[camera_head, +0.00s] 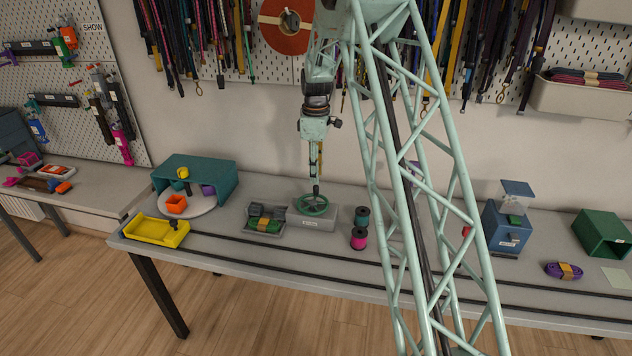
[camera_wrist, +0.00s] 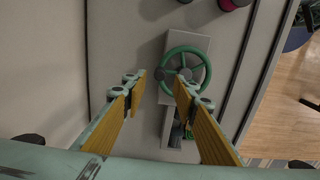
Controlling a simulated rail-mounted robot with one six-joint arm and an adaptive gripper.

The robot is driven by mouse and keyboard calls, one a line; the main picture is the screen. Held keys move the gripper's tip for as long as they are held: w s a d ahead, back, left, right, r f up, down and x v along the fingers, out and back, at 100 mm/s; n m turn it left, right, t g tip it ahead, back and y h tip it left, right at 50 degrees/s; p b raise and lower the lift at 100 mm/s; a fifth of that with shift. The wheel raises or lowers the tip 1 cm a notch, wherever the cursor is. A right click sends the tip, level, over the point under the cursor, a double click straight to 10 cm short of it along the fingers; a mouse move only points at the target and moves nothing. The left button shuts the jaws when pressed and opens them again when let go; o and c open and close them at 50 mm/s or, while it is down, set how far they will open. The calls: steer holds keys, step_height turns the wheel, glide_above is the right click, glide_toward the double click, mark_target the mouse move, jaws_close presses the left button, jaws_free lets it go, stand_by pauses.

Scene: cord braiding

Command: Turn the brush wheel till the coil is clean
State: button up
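The green spoked wheel (camera_head: 313,205) sits on a grey block (camera_head: 318,222) with a small label on its front. In the wrist view the wheel (camera_wrist: 170,52) lies just beyond my fingertips, its lower rim by the right finger. My gripper (camera_head: 316,180) points down above the wheel in the head view. In the wrist view my gripper (camera_wrist: 160,82) is open, with two yellow fingers apart and nothing between them. A green coil with a yellow band (camera_head: 265,224) lies in a grey tray left of the block; the right finger partly hides it in the wrist view.
Dark and pink spools (camera_head: 358,238) stand right of the block. A yellow tray (camera_head: 158,231) and a round plate with an orange cup (camera_head: 175,204) are at the left. A blue machine (camera_head: 506,229) and a purple coil (camera_head: 563,271) are at the right. Dark rails run along the bench.

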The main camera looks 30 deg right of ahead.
steer(key=shift+r, duration=2.7)
steer(key=shift+r, duration=0.1)
steer(key=s+a+r+m+t+b, duration=0.1)
steer(key=s+a+r+m, duration=0.1)
steer(key=s+a+r, duration=0.9)
steer(key=s+a+r+m+t, duration=0.1)
steer(key=s+a+r+m, duration=0.2)
steer(key=s+a+r, duration=0.75)
steer(key=s+a+r+m, duration=0.1)
steer(key=s+a, duration=0.1)
steer(key=s, duration=1)
steer(key=s+a+r+m+t+b, duration=0.1)
steer(key=s+a+m, duration=0.1)
steer(key=s, duration=0.9)
steer(key=s+a+r+m+t+b, duration=0.1)
steer(key=s+a, duration=0.1)
steer(key=s, duration=1)
steer(key=shift+s+a+r+m, duration=0.3)
steer(key=shift+s+a+r, duration=0.05)
steer(key=shift+a+r, duration=0.05)
